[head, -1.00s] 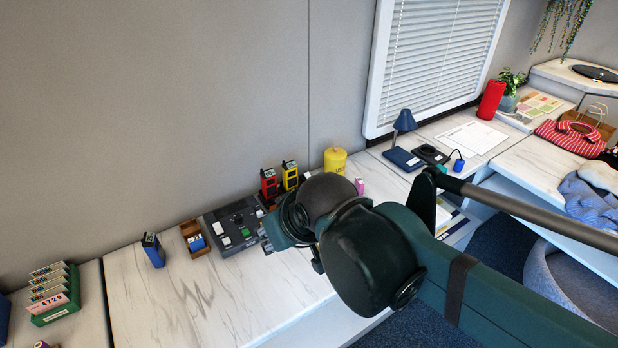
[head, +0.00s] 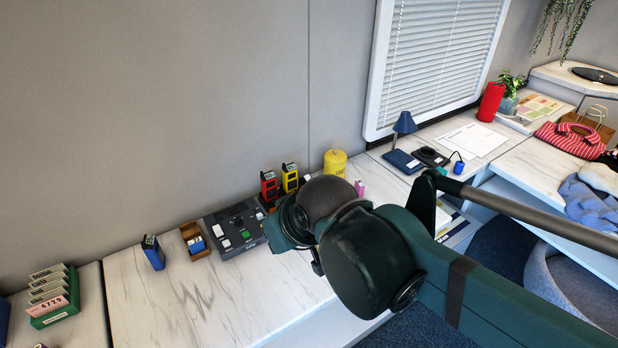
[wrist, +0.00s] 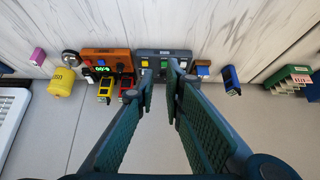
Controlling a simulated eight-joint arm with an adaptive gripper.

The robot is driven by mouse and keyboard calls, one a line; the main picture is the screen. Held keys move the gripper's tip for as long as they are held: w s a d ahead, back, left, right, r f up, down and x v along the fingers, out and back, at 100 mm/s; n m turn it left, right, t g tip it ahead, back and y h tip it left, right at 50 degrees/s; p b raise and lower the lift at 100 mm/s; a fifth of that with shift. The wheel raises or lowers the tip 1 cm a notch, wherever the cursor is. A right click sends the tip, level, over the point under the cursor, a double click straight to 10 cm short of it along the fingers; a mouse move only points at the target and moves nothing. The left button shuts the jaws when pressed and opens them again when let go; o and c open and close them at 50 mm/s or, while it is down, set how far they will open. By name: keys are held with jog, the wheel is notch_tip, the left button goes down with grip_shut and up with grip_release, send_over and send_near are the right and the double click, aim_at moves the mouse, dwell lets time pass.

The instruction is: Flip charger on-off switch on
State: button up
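In the wrist view, an orange box (wrist: 122,57) with a green lit display stands beside a dark grey panel (wrist: 152,53) with yellow, green and white keys. No label shows which is the charger, and I cannot read the on-off switch's position. The panel also shows in the head view (head: 249,214); my arm mostly hides the orange box there. My gripper (wrist: 161,74) is partly open and empty. Its fingertips are spread in front of the dark panel, by its green key; whether they touch it is unclear. The fingers are hidden in the head view.
A red (head: 268,187) and a yellow handheld device (head: 290,178) stand near the wall. A yellow canister (head: 335,162) is to their right. A small brown box (head: 195,240) and a blue device (head: 153,252) are left of the panel. The front desktop (head: 230,306) is clear.

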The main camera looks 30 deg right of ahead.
jog(key=shift+w, duration=0.1)
grip_shut()
jog(key=w+d+r+n+p, duration=0.4)
jog(key=w+d+n, duration=0.1)
jog(key=w, duration=0.4)
jog(key=n+g+p, duration=0.3)
jog(key=n+p, duration=0.6)
jog(key=n, duration=0.4)
send_over(308, 176)
jog(key=s, duration=0.6)
notch_tip(308, 176, down, 8)
jog(key=shift+r, duration=0.15)
jog(key=shift+w+a+f, duration=0.1)
jog(key=shift+f, duration=0.1)
jog(key=shift+b+x, duration=1.05)
jog(key=shift+x, duration=5.75)
